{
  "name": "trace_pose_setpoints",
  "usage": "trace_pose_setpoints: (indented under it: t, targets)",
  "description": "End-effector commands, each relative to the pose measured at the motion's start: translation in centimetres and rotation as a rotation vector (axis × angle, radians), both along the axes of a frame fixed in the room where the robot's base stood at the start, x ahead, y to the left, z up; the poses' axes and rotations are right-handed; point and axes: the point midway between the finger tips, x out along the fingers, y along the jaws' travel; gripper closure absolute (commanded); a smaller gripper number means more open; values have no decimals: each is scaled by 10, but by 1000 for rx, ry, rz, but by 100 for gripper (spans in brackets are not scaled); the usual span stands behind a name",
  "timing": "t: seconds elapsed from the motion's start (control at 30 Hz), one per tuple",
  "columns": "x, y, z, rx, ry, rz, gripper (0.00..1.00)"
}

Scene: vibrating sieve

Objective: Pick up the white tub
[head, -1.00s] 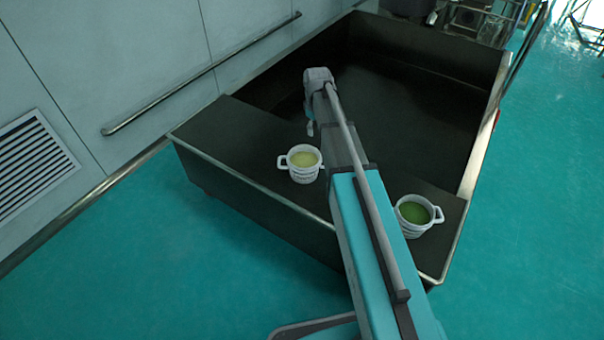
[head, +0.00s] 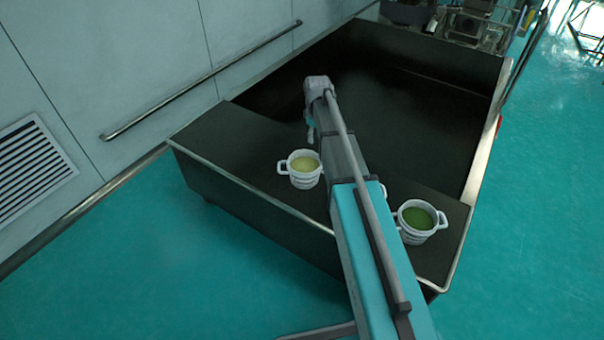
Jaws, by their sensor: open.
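A white two-handled tub (head: 304,181) with pale yellow contents stands upright on the dark ledge, left of my arm. A second white two-handled tub (head: 416,236) with green contents stands on the same ledge, right of my arm. A small white piece (head: 383,189) shows at the arm's right edge; the arm hides the rest of it. My gripper (head: 310,134) hangs at the arm's far end, above and beyond the yellow-filled tub in the picture. It looks small, open and empty, and apart from both tubs.
The dark ledge (head: 222,140) borders a deep dark bin (head: 420,120) behind it. A grey wall with a metal rail (head: 200,81) runs along the left. My arm covers the ledge's middle. Turquoise floor (head: 545,230) is clear at right.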

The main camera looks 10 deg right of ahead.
Motion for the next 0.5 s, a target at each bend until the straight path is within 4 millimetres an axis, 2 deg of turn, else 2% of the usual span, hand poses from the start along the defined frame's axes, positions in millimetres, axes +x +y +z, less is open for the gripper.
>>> trace_pose_setpoints:
  t: [0.03,0.5]
  targets:
    - [0,0,-8,0,0,0,53]
    - [0,-1,-44,0,0,-1,53]
